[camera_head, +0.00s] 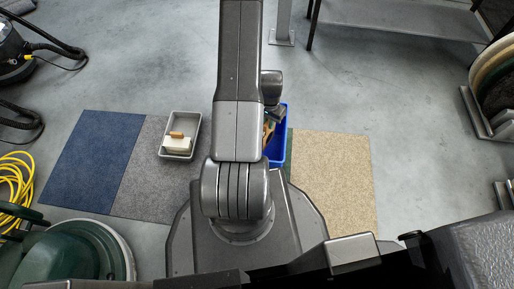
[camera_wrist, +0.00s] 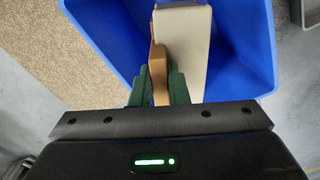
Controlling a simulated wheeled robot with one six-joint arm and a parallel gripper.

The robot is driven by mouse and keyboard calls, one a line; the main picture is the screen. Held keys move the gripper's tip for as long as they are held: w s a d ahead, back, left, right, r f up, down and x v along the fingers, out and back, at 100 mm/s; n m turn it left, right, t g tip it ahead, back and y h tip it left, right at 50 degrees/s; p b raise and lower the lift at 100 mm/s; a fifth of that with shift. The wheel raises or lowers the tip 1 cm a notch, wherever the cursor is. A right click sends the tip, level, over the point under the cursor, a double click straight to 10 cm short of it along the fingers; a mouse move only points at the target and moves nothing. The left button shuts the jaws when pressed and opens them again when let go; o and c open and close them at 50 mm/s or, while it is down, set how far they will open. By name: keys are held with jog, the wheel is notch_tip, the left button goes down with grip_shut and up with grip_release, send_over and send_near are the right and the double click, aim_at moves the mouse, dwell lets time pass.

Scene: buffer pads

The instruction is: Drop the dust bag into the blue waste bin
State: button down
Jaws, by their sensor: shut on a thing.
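The dust bag (camera_wrist: 190,50), cream with a brown collar (camera_wrist: 157,60), is between the green fingers of my gripper (camera_wrist: 161,86) in the wrist view. My gripper is shut on it. The bag lies within the outline of the blue waste bin (camera_wrist: 240,50), whose walls show on both sides of it. I cannot tell whether the bag is above the rim or below it. In the head view the blue waste bin (camera_head: 282,150) is partly hidden behind my arm, and a little brown shows at its left edge.
A grey tray (camera_head: 163,150) holding a similar cream and brown piece (camera_head: 177,144) stands left of my arm. Carpet pads in blue (camera_head: 82,160), grey and beige (camera_head: 335,180) lie on the floor. A yellow cable (camera_head: 14,190) and a green machine (camera_head: 70,252) are at lower left.

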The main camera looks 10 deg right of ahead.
jog(key=c, duration=1.3)
grip_release()
notch_tip(320, 180, up, 14)
jog(key=p, duration=0.4)
jog(key=shift+f, duration=0.15)
notch_tip(320, 180, down, 13)
jog(key=b, duration=0.3)
jog(key=shift+f+b, duration=0.15)
jog(key=shift+b, duration=0.15)
jog(key=shift+r+p, duration=0.95)
jog(key=shift+r, duration=0.8)
jog(key=shift+f, duration=0.1)
